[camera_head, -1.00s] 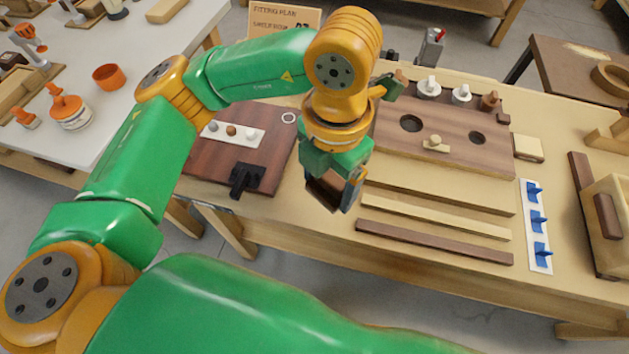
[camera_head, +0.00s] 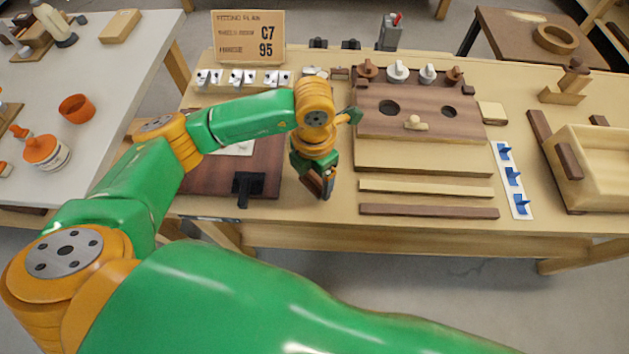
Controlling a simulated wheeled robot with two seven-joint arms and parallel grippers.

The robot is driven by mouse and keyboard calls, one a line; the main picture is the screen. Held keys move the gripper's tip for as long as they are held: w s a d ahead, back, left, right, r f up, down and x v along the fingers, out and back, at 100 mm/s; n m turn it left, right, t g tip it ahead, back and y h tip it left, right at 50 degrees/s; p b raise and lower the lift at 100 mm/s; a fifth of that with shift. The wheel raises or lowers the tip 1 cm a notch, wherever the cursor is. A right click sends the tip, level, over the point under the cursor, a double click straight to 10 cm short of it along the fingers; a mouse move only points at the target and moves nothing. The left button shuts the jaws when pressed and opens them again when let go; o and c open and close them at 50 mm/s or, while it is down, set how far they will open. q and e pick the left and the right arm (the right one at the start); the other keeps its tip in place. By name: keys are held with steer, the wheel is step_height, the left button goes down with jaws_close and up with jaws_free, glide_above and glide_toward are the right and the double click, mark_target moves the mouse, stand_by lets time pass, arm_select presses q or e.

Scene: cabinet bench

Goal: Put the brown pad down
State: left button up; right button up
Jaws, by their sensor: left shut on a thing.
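My left gripper (camera_head: 325,190) is shut on a small brown pad (camera_head: 311,181), which shows as a brown edge at the jaws. The fingers point down and hide most of the pad. The gripper is over the bench (camera_head: 335,205) near its front, between the dark brown board on the left and the wooden strips on the right. I cannot tell whether the pad touches the bench top. My right gripper is not in view.
The dark brown board (camera_head: 262,165) has a black clamp (camera_head: 247,185) at its front edge. A panel with two holes (camera_head: 435,122) and strips (camera_head: 428,211) lie right. A sign (camera_head: 248,38) stands behind. A light wooden box (camera_head: 603,160) is far right.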

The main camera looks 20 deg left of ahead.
mark_target(315, 183)
arm_select(q)
step_height(315, 183, down, 3)
steer(key=shift+d+r+p, duration=0.1)
steer(key=shift+r+p, duration=0.1)
steer(key=shift+p, duration=0.15)
steer(key=shift+f, duration=0.1)
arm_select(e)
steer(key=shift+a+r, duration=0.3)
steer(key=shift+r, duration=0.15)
arm_select(q)
steer(key=shift+f+b, duration=0.2)
steer(key=shift+b, duration=0.15)
steer(key=o, duration=1.1)
steer(key=shift+r, duration=0.1)
steer(key=shift+c, duration=0.2)
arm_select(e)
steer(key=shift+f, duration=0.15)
